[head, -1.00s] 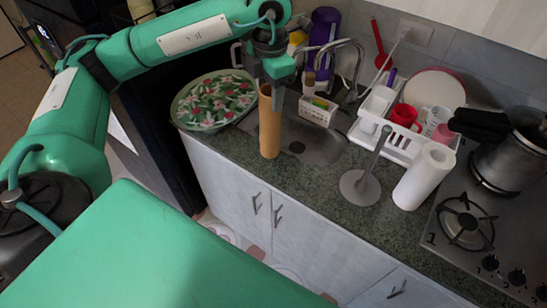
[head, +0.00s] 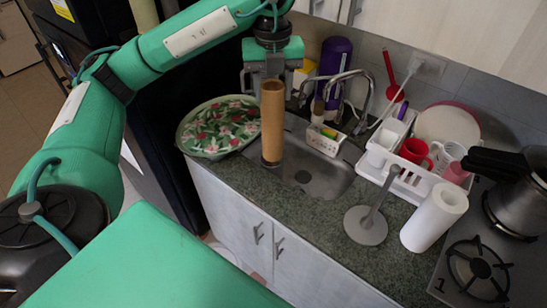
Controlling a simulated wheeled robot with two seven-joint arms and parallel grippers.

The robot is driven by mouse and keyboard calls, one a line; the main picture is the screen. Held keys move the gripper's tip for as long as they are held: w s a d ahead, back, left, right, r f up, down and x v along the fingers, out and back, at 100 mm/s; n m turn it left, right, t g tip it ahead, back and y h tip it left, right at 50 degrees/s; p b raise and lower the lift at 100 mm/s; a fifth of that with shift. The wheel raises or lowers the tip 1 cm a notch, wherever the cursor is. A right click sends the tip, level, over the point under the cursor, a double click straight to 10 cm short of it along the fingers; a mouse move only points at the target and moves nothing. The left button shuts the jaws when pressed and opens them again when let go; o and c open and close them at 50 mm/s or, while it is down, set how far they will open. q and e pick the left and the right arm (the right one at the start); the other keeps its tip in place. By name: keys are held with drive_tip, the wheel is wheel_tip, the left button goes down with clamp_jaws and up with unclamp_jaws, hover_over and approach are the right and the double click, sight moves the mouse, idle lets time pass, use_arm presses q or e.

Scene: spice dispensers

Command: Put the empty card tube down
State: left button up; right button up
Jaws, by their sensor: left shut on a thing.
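The empty card tube (head: 272,125) is brown and stands upright. My left gripper (head: 271,84) is shut on its upper end. The tube's lower end shows against the front left corner of the sink (head: 318,181), and I cannot tell whether it touches the counter. My right gripper is not in view.
A floral oval tray (head: 217,127) lies left of the tube. A grey paper-towel stand (head: 365,226), a white paper roll (head: 434,217) and a white dish rack (head: 401,177) are to the right. A gas hob with a pot (head: 520,193) is at far right.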

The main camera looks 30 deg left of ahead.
sight(273, 124)
use_arm(q)
wheel_tip(273, 124, down, 18)
drive_tip(key=p, duration=0.1)
drive_tip(key=shift+f+p, duration=0.15)
drive_tip(key=shift+p, duration=0.15)
drive_tip(key=o, duration=1.4)
drive_tip(key=shift+r+b, duration=1.15)
drive_tip(key=shift+r, duration=5)
